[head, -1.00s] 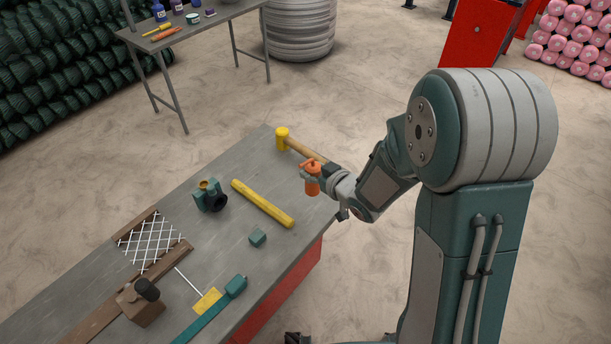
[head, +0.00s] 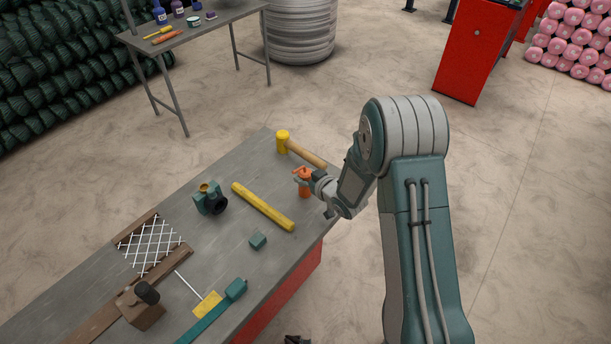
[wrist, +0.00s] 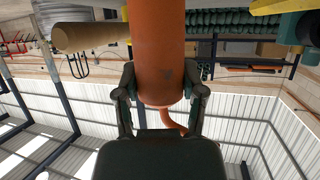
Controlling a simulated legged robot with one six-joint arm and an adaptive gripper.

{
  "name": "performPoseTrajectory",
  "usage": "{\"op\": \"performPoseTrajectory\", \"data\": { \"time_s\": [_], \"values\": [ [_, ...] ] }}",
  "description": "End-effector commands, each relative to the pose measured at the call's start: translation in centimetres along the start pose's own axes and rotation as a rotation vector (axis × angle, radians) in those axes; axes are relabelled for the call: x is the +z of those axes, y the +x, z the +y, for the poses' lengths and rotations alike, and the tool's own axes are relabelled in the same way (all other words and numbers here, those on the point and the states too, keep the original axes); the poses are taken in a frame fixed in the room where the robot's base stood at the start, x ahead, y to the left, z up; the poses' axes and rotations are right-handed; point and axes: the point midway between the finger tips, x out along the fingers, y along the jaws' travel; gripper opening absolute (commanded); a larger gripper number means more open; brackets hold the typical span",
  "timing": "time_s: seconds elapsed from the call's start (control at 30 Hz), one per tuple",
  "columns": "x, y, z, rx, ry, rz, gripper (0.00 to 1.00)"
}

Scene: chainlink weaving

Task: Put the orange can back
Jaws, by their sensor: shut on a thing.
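The orange can (head: 305,189) is over the right end of the grey workbench, upright, with a spout at its top. My gripper (head: 299,181) is shut on it from the right side. In the wrist view, which is upside down, the can (wrist: 157,45) fills the upper middle, with the two fingers of my gripper (wrist: 160,92) on either side of it. I cannot tell whether the can's base touches the bench.
A yellow-headed mallet (head: 283,142) lies just behind the can. A side table (head: 215,19) holds small jars.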

Motion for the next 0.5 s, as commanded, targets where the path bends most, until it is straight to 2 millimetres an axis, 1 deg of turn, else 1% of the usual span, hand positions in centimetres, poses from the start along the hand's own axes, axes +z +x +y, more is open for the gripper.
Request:
{"op": "performPoseTrajectory", "data": {
  "time_s": [0.17, 0.3, 0.33, 0.37, 0.4, 0.5],
  "values": [
    [-0.12, 0.0, 0.01, 0.0, -0.001, 0.002, 0.0],
    [0.18, 0.13, 0.01, 0.0, 0.0, 0.002, 0.0],
    [0.23, 0.13, 0.01, 0.0, 0.0, 0.001, 0.57],
    [0.19, 0.12, 0.01, 0.0, -0.001, 0.002, 0.7],
    [0.18, 0.12, 0.01, 0.0, -0.001, 0.002, 0.87],
    [0.19, 0.11, 0.01, 0.0, 0.0, 0.001, 0.87]
  ]
}}
